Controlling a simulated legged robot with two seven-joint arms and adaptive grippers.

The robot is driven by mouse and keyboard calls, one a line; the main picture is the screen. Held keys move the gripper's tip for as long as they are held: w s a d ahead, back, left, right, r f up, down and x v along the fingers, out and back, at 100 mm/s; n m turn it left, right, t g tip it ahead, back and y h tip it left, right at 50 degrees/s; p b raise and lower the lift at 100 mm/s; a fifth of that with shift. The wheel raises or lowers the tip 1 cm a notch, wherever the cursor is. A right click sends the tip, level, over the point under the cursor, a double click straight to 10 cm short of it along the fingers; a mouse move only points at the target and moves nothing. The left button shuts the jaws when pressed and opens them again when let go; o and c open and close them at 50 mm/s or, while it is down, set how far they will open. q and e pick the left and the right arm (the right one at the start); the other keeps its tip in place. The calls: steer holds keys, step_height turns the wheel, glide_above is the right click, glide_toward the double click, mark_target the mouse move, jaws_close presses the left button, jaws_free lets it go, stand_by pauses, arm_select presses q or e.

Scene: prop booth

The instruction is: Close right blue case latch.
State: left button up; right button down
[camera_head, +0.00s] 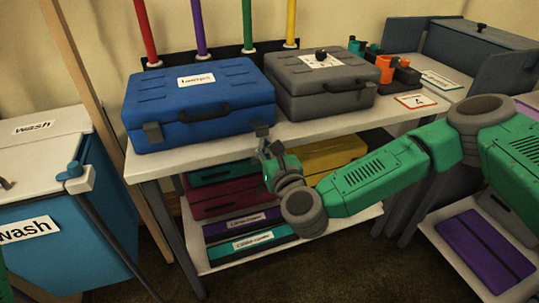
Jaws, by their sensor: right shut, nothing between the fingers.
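The blue case (192,100) lies with its lid down on the white table, its handle (205,114) facing me. Its left latch (153,132) shows as a dark grey tab on the front. My right gripper (268,146) is at the case's front right corner, just below the table's front edge line, with its fingers pointing up and shut with nothing between them. The right latch is hard to tell from the dark fingertips there, so I cannot tell its position or whether they touch. My left gripper is out of view.
A grey case (325,88) stands close on the right of the blue one. The table's front edge (155,172) runs under my right gripper. Boxes fill the shelf below. A blue wash bin (75,235) stands at left, a purple case (485,247) at lower right.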

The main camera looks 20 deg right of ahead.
mark_target(262, 128)
step_height(262, 128, up, 5)
steer(key=g+p, duration=0.5)
steer(key=p, duration=0.7)
steer(key=shift+s+a, duration=0.1)
steer(key=shift+a, duration=0.05)
steer(key=r+g+p, duration=0.1)
steer(key=g+p, duration=0.1)
steer(key=p, duration=0.1)
steer(key=w+r+g+p, duration=0.1)
steer(key=g+p, duration=0.1)
steer(key=p, duration=0.2)
steer(key=r+g+p, duration=0.1)
steer(key=g+p, duration=0.1)
steer(key=p, duration=0.1)
steer(key=shift+w+p, duration=0.35)
steer(key=shift+s+a+f+b, duration=0.1)
steer(key=shift+f+b, duration=0.25)
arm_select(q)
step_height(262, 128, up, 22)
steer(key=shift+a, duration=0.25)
arm_select(e)
steer(key=shift+r, duration=0.1)
arm_select(q)
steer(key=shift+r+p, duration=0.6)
steer(key=shift+p, duration=0.1)
arm_select(e)
steer(key=shift+r, duration=0.75)
